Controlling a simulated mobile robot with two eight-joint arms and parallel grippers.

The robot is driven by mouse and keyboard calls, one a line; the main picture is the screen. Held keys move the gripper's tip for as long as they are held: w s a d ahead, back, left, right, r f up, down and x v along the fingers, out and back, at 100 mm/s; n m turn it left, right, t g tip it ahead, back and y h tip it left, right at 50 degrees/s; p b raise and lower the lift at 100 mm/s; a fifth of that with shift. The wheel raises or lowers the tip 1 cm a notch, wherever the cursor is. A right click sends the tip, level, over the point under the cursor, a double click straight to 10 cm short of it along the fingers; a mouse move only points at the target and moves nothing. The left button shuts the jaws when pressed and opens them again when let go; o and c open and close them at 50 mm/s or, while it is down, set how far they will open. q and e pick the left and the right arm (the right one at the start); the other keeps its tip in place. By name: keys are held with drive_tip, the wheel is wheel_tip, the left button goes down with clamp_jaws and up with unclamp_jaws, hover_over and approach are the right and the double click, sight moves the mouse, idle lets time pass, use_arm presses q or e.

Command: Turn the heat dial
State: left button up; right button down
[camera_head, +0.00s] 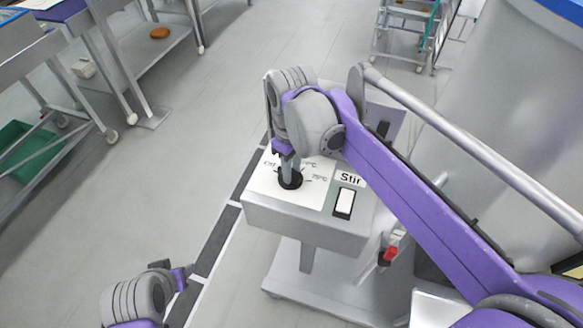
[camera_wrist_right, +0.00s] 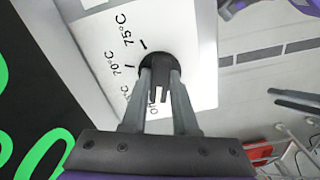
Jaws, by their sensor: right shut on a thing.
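The heat dial (camera_head: 290,179) is a black round knob on a white label on top of a grey control box (camera_head: 300,215). Temperature marks, among them 70°C and 75°C, are printed around it. In the right wrist view the dial (camera_wrist_right: 158,68) shows with a raised grip bar and a white mark. My right gripper (camera_head: 289,168) points down onto the dial and is shut on its grip bar. Its fingers (camera_wrist_right: 160,95) lie on both sides of the bar. My left gripper (camera_head: 180,275) is at the lower left, away from the box; its jaws are too unclear to read.
A white rocker switch (camera_head: 344,202) labelled "Stir" sits right of the dial. A red-tipped part (camera_head: 390,254) is below the box at right. A large grey tank (camera_head: 490,110) stands at right. Tables (camera_head: 150,65) line the left. The floor between is clear.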

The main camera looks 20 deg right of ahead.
drive_tip(key=shift+n, duration=0.5)
drive_tip(key=c, duration=0.7)
unclamp_jaws()
wheel_tip(320, 180, up, 11)
drive_tip(key=shift+f+p, duration=0.1)
drive_tip(key=shift+p, duration=0.2)
